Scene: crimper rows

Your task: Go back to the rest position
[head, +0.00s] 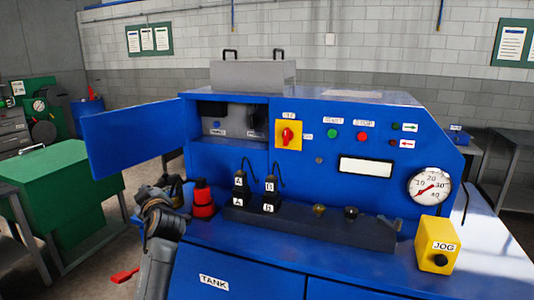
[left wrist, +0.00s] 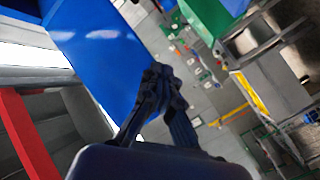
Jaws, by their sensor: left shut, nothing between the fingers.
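My left gripper (head: 170,183) is at the left end of the blue machine (head: 330,255), below its open blue door (head: 132,137). It is beside the red and black bottle-like object (head: 203,200); I cannot tell whether they touch. In the left wrist view my left gripper (left wrist: 156,74) has its fingers together with nothing between them, and the blue panel (left wrist: 98,45) is behind it. My right gripper is in neither view.
Two black parts labelled A (head: 239,190) and B (head: 271,193) stand on the machine's ledge. A yellow JOG box (head: 436,246) is at the right. A green cabinet (head: 65,180) stands left. A red object (head: 125,275) lies on the floor.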

